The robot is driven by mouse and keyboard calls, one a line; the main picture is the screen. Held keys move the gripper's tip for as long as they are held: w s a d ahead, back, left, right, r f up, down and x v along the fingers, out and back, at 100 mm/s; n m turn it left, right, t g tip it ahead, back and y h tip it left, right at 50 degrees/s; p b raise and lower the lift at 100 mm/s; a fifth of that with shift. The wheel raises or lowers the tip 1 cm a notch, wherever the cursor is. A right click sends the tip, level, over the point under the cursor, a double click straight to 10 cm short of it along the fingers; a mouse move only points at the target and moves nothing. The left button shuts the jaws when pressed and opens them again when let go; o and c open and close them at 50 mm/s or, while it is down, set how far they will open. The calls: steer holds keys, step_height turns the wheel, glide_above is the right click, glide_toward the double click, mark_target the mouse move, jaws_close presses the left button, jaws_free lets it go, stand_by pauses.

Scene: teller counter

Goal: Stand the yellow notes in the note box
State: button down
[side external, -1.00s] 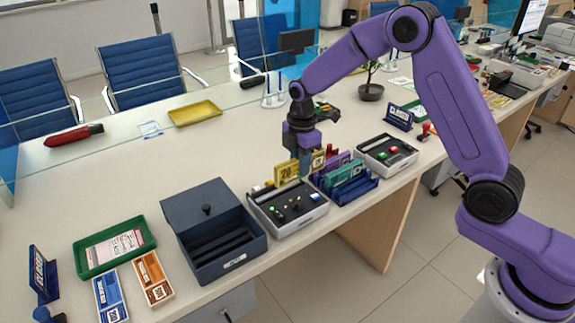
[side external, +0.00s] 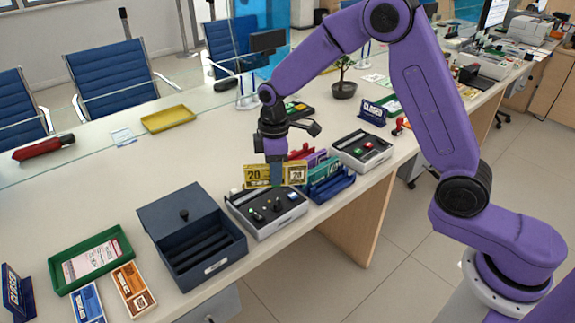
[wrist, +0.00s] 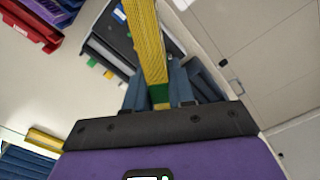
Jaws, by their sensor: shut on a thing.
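The yellow notes (side external: 256,176) are a flat bundle marked 20, held on edge with the broad face toward the side camera. My gripper (side external: 277,182) is shut across their middle. The notes are at the back edge of the grey tray in the side view; their height above it is hard to tell. In the wrist view they run up as a yellow strip (wrist: 146,40) between my fingers (wrist: 162,97). The dark blue box (side external: 222,264), likely the note box, stands to the left with its lid open and long slots inside, partly in shadow.
A grey tray (side external: 262,236) with small pieces lies below the notes. A blue rack (side external: 333,188) with coloured bundles stands just right. A green tray (side external: 52,262) and orange notes (side external: 132,288) lie left.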

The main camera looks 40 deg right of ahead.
steer(key=w+a+f+m, duration=0.1)
steer(key=a+f+m, duration=0.3)
steer(key=a+m, duration=0.6)
steer(key=w+a+f+m, duration=0.1)
steer(key=a+f+m, duration=0.3)
steer(key=a+m, duration=0.6)
steer(key=shift+a+f+m, duration=0.15)
steer(key=shift+a+m, duration=0.05)
steer(key=shift+m, duration=4.5)
steer(key=shift+f, duration=0.15)
steer(key=shift+f, duration=3.45)
steer(key=c, duration=0.9)
jaws_free()
steer(key=shift+s, duration=0.1)
steer(key=shift+r, duration=0.1)
steer(key=shift+r, duration=3.45)
